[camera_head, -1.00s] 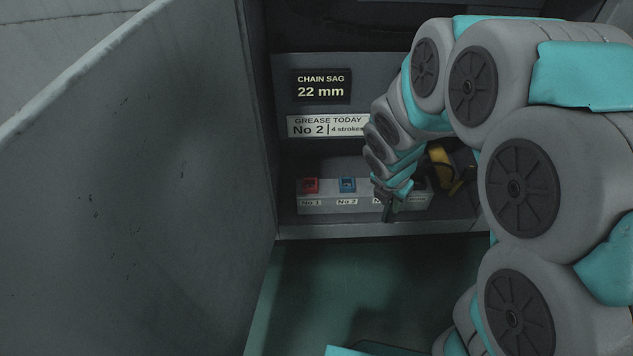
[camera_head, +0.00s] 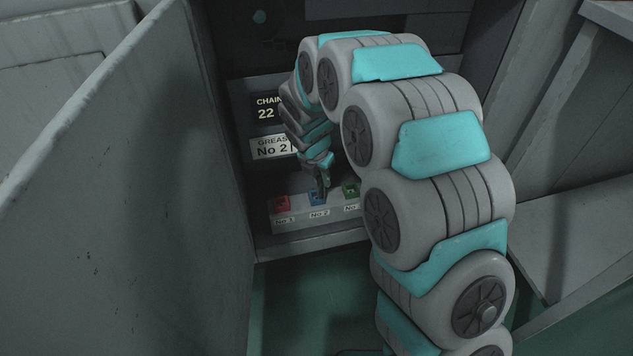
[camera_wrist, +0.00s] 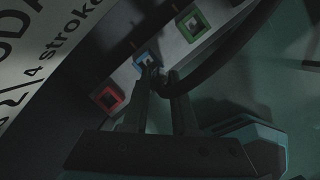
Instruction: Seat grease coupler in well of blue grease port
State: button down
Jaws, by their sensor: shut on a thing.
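The blue grease port (camera_head: 315,202) is the middle one of the port block, above the No 2 label. It also shows in the wrist view (camera_wrist: 147,57), with a square dark well. My gripper (camera_head: 323,190) is at the blue port and points down; in the wrist view its two fingers (camera_wrist: 163,88) reach to the port's near edge. It is shut on the dark grease coupler (camera_wrist: 164,82), from which a dark hose curves to the upper right. The coupler's tip is dark and partly hidden, so I cannot tell whether it is in the well or just above it.
A red port (camera_head: 281,204) is left of the blue one and a green port (camera_head: 350,190) is right, on a pale block (camera_head: 297,222) with labels. A tall grey panel (camera_head: 110,150) stands at the left.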

jog(key=shift+w+a+f, duration=0.2)
jog(key=shift+w+f, duration=0.1)
jog(key=shift+f, duration=0.3)
jog(key=shift+w+a+f, duration=0.25)
jog(key=shift+w+f, duration=0.05)
jog(key=shift+f, duration=0.35)
jog(key=shift+w+a+f, duration=0.2)
jog(key=shift+w+f, duration=0.1)
jog(key=shift+f, duration=0.3)
jog(key=c, duration=0.7)
grip_release()
jog(key=shift+f, duration=0.15)
